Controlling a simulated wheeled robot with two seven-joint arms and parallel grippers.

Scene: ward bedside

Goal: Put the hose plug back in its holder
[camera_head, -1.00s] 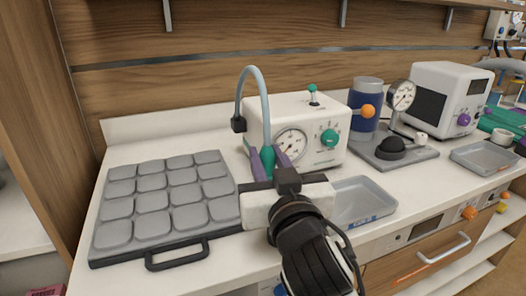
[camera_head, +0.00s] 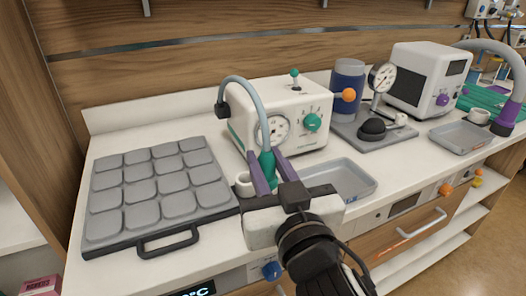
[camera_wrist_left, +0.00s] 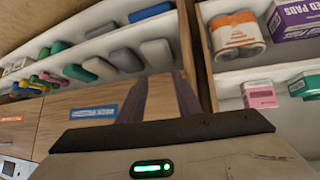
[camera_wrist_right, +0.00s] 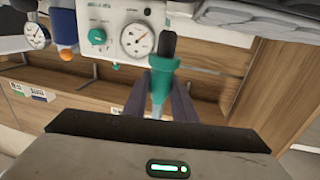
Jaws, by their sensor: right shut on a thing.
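The green hose plug (camera_head: 267,168) is on the end of a curved grey hose (camera_head: 250,92). The hose arches from a black fitting (camera_head: 222,108) on the left side of the white machine (camera_head: 292,92). My right gripper (camera_head: 269,172) is shut on the plug, in front of the machine's gauge and above the counter. The right wrist view shows the plug (camera_wrist_right: 161,84) upright between the fingers, with a black end. A small white cup-shaped part (camera_head: 243,184), possibly the holder, is just left of the plug. My left gripper (camera_wrist_left: 162,82) shows only in its wrist view, fingers apart and empty, facing shelves.
A grey padded tray (camera_head: 160,243) with a black handle lies at the left. An empty grey tray (camera_head: 372,182) is right of my right gripper. A gauge stand (camera_head: 383,76), a blue canister (camera_head: 347,75) and another white device (camera_head: 425,75) stand further right.

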